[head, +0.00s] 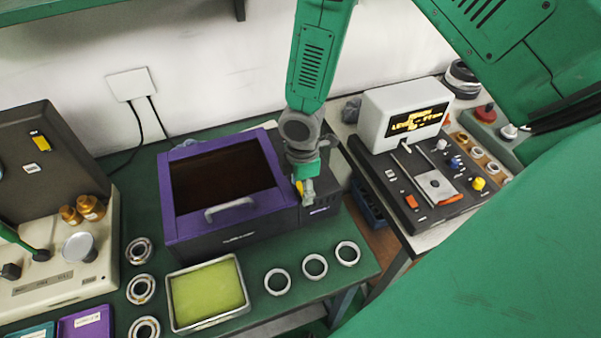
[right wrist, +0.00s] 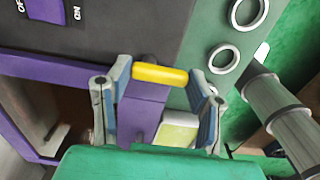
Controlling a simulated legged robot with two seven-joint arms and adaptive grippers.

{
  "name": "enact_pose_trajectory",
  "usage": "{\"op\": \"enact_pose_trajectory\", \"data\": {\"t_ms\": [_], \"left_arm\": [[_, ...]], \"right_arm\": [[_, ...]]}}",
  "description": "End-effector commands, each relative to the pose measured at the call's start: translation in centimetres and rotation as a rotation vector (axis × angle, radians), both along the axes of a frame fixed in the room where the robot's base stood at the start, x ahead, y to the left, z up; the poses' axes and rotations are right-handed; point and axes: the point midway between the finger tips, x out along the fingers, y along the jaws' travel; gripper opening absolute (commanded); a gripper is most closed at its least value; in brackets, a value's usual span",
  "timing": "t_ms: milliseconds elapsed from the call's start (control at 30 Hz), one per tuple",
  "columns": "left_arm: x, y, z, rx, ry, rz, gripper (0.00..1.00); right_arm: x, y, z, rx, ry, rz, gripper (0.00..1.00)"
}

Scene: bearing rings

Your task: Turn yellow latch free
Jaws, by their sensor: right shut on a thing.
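The yellow latch (head: 300,187) is at the right front edge of the purple-framed box (head: 180,240). In the right wrist view the yellow latch (right wrist: 160,75) is a short bar lying crosswise between my fingertips. My right gripper (head: 307,186) reaches down from above to the box's right side. In the right wrist view the right gripper (right wrist: 160,80) is shut on the latch, with one finger at each end of it. The box lid has a dark window and a grey handle (head: 229,207), and looks closed. My left gripper is not in view.
A yellow-green tray (head: 247,303) and several bearing rings (head: 315,266) lie in front of the box. A control panel with a display (head: 405,120) stands to the right, across a gap. A beige machine (head: 60,280) stands at the left.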

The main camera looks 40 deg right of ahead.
Motion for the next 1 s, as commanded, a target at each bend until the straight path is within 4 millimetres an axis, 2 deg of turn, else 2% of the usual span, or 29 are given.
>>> {"op": "enact_pose_trajectory", "data": {"t_ms": [367,400,433,767,867,1000], "left_arm": [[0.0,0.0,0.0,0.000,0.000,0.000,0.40],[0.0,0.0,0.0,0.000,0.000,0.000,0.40],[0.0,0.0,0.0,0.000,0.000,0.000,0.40],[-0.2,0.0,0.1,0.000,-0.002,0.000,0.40],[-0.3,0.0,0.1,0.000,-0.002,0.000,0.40],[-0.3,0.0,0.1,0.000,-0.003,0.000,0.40]], "right_arm": [[0.3,-0.1,0.2,-0.001,-0.008,0.007,0.19],[0.3,-0.1,0.2,-0.001,-0.008,0.007,0.58],[0.3,-0.1,0.2,-0.001,-0.008,0.006,0.69],[0.1,0.0,0.2,0.000,-0.004,0.005,0.69],[0.1,0.0,0.9,0.000,-0.004,0.004,0.69],[0.3,0.0,3.3,0.001,-0.007,0.003,0.69]]}}
